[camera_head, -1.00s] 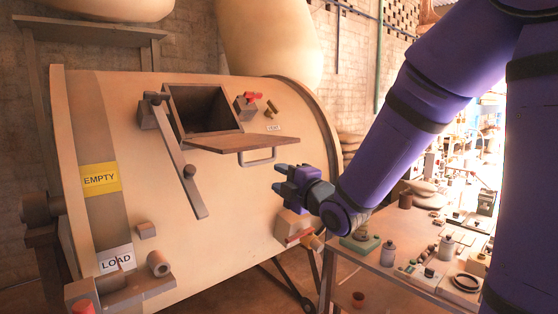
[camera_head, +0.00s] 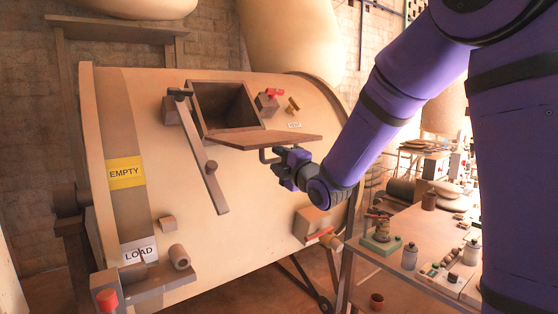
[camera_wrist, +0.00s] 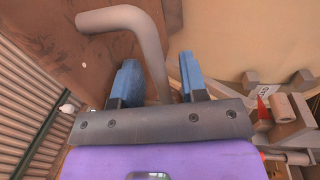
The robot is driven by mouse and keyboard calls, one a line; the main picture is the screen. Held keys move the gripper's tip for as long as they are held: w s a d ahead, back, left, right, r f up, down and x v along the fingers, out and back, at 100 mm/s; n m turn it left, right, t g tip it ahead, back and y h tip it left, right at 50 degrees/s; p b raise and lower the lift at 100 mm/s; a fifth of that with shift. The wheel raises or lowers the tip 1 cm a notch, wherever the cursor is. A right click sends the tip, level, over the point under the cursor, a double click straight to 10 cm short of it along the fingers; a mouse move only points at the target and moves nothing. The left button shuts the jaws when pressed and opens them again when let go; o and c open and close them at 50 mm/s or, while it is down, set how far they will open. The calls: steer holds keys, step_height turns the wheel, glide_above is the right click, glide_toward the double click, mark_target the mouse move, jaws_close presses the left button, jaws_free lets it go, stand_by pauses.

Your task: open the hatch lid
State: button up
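The hatch lid (camera_head: 262,139) is a brown panel standing out from the lower edge of the dark square opening (camera_head: 226,104) in the cream drum. The opening is uncovered. The lid's grey bar handle (camera_head: 263,155) hangs under its front edge and is partly hidden by my gripper. My gripper (camera_head: 280,166) is at the handle's right part. In the wrist view, the bent grey handle (camera_wrist: 152,50) runs down between my two blue fingers (camera_wrist: 158,84). The fingers are apart, with gaps showing beside the bar. The lid's brown face (camera_wrist: 62,45) fills the upper left there.
A long lever (camera_head: 203,155) lies left of the opening. A cluttered workbench (camera_head: 345,262) stands at the right.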

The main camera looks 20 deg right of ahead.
mark_target(280, 139)
steer(key=shift+w, duration=0.1)
jaws_close()
step_height(280, 139, up, 6)
steer(key=shift+r, duration=0.2)
stand_by(0.3)
jaws_free()
steer(key=shift+s, duration=0.25)
steer(key=v, duration=1)
steer(key=shift+s+f, duration=0.15)
steer(key=shift+s, duration=0.1)
